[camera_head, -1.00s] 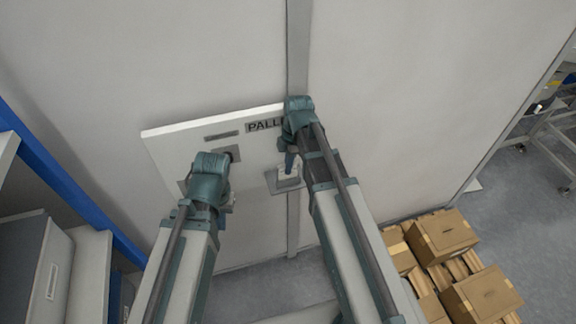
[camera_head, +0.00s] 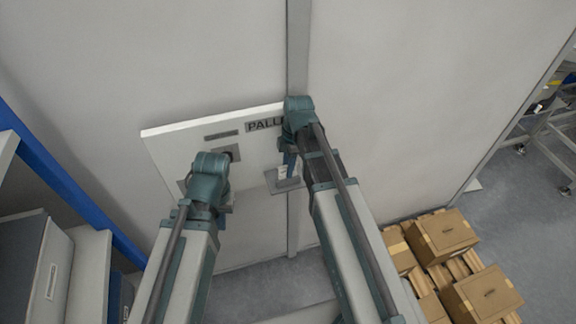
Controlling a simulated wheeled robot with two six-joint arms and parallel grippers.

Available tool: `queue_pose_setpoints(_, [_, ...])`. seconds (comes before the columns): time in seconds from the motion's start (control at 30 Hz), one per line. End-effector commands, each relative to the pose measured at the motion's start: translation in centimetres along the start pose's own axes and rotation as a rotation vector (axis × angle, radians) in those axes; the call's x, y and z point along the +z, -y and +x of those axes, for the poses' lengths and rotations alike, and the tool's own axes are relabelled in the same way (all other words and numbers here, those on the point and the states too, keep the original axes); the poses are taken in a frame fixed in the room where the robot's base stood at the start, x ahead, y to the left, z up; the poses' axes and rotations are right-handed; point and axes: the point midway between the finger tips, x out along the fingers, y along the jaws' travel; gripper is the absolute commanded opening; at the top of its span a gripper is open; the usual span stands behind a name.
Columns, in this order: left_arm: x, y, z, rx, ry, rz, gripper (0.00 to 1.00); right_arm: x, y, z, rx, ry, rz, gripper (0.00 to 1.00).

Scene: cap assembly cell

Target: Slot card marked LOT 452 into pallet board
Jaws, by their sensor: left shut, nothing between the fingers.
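The white pallet board (camera_head: 262,150) is against the wall, with large dark letters beginning "PALL" at its top; my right arm covers the rest. Grey card pockets show on it, one (camera_head: 218,150) beside my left wrist and one (camera_head: 284,187) under my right gripper. My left gripper (camera_head: 229,156) is at the board's left part, mostly hidden by its wrist; it is shut and empty. My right gripper (camera_head: 289,163) points down at the right pocket. A small pale card (camera_head: 284,173) shows at its fingertips, at the pocket; its marking is unreadable. I cannot tell whether the fingers grip it.
A blue rack post (camera_head: 65,184) and grey box files (camera_head: 35,265) stand on the left. Cardboard boxes (camera_head: 442,235) sit on a wooden pallet at the lower right.

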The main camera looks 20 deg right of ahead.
Motion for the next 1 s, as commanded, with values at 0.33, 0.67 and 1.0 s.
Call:
queue_pose_setpoints(0.33, [0.1, 0.1, -1.3, 0.0, -0.001, -0.003, 0.0, 0.0, 0.0, -1.3, 0.0, 0.0, 0.0, 0.39])
queue_pose_setpoints(0.67, [0.3, 0.5, -5.6, 0.0, 0.001, 0.0, 0.0, -0.1, 0.0, -5.7, 0.0, 0.0, 0.001, 0.39])
queue_pose_setpoints(1.0, [0.7, 0.9, -10.6, 0.003, 0.002, -0.023, 0.0, -0.1, 0.0, -10.7, 0.0, 0.0, 0.001, 0.39])
